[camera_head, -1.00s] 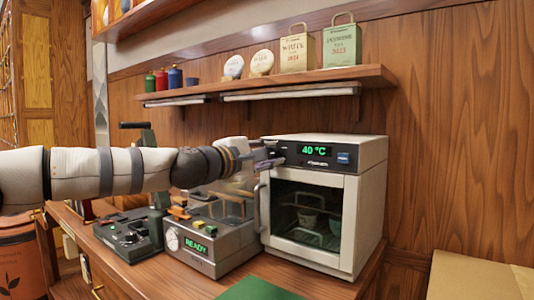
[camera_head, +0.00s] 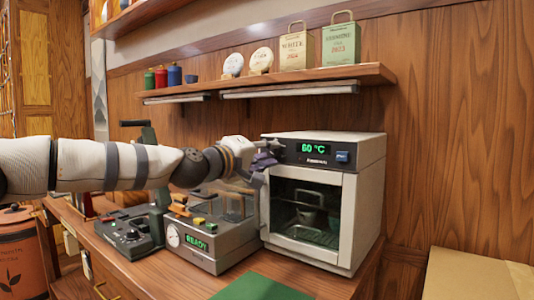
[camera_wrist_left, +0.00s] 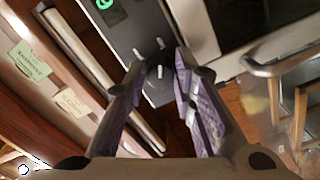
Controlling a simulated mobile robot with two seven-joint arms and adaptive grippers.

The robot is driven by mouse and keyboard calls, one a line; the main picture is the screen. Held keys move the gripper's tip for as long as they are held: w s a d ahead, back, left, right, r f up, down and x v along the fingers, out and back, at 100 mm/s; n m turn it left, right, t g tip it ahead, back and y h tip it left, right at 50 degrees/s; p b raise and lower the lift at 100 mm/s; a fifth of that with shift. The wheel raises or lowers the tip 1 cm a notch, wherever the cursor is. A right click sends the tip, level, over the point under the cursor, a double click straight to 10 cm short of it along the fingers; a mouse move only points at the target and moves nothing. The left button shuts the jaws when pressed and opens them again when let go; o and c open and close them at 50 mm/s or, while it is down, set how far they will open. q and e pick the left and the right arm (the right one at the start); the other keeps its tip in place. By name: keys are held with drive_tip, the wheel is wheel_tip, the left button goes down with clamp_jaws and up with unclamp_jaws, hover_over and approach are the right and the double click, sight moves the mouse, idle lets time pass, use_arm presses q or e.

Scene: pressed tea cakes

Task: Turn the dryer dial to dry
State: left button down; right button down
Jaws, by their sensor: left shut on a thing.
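The dryer (camera_head: 352,220) is a white box with a glass door and a dark control panel at the top. Its green display (camera_head: 312,149) reads 60 °C, and a corner of the display shows in the wrist view (camera_wrist_left: 104,4). My left gripper (camera_head: 271,151) is at the panel's left end, left of the display. In the wrist view its purple-padded fingers (camera_wrist_left: 163,70) are shut on the small dark dial (camera_wrist_left: 160,74), with white marks around it. The fingers hide the dial in the head view. My right gripper is out of view.
A grey machine reading READY (camera_head: 205,258) and a dark scale-like device (camera_head: 128,238) stand left of the dryer. A shelf (camera_head: 300,82) with tea cakes, bags and canisters hangs above. A green mat (camera_head: 262,288) lies in front.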

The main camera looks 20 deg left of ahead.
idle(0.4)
use_arm(q)
drive_tip(key=c, duration=1.3)
unclamp_jaws()
drive_tip(key=shift+c, duration=0.2)
drive_tip(key=v, duration=1.2)
drive_tip(key=shift+r, duration=0.1)
